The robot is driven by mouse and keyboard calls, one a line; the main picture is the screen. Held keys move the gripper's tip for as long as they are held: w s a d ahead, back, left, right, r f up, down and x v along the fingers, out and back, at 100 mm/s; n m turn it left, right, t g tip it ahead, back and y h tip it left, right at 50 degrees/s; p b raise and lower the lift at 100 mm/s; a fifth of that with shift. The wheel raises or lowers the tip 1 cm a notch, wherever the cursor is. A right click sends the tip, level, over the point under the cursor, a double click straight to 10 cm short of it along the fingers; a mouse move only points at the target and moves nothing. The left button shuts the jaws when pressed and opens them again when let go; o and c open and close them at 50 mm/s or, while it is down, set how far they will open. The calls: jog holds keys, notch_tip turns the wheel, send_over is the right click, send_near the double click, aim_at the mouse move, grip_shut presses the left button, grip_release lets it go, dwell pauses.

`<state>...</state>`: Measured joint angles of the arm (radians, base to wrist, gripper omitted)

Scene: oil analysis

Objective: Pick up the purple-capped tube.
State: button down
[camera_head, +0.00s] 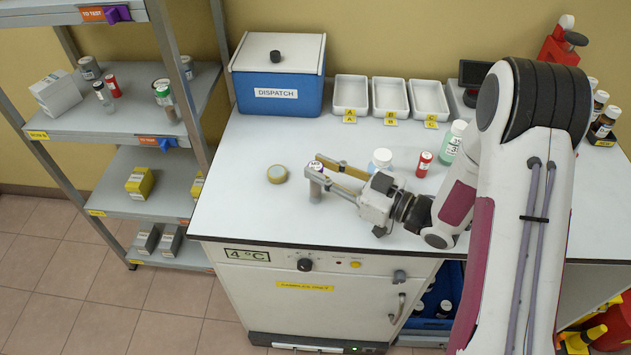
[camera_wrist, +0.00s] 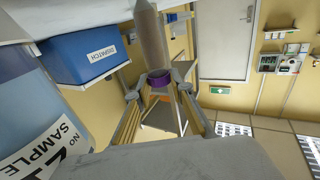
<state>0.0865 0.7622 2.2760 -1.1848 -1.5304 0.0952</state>
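My gripper (camera_head: 321,170) reaches in from the right, low over the bench. Its fingers converge, with their grey pads on either side of the tube just under the cap, and look shut on it. I cannot tell whether the tube's base touches the bench.
A tape roll (camera_head: 277,174) lies left of the tube. Behind are the blue dispatch box (camera_head: 277,90) and three white trays (camera_head: 390,112). A shelf rack (camera_head: 120,127) stands left.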

jog(key=shift+r, duration=0.1)
dwell(0.3)
notch_tip(320, 180, up, 10)
dwell(0.9)
